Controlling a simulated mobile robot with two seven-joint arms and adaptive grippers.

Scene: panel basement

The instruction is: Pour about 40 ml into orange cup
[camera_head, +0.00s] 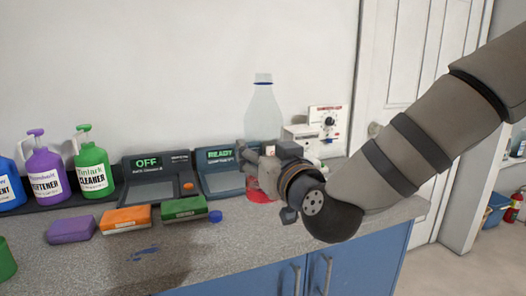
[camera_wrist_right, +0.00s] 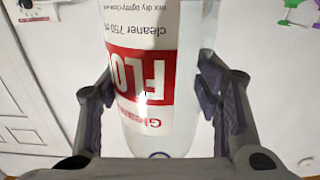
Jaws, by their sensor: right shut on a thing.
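A clear bottle (camera_head: 263,108) with a blue band at its neck stands upright, in front of the wall. My right gripper (camera_head: 262,160) is around its lower part, and the gripper hides much of the label. In the right wrist view the bottle (camera_wrist_right: 155,140) sits between both fingers, with a white and red label (camera_wrist_right: 142,75) that reads upside down. Something red (camera_head: 258,191) shows just below the gripper; I cannot tell if it is part of the bottle. I see no orange cup. My left gripper is out of view.
A small blue cap (camera_head: 215,216) lies on the grey counter (camera_head: 215,246). Purple, orange and green (camera_head: 184,209) blocks lie in a row. Two dark devices (camera_head: 158,178) stand behind them, with cleaner bottles (camera_head: 93,168) at left. A green object (camera_head: 6,262) is cut off at the left edge.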

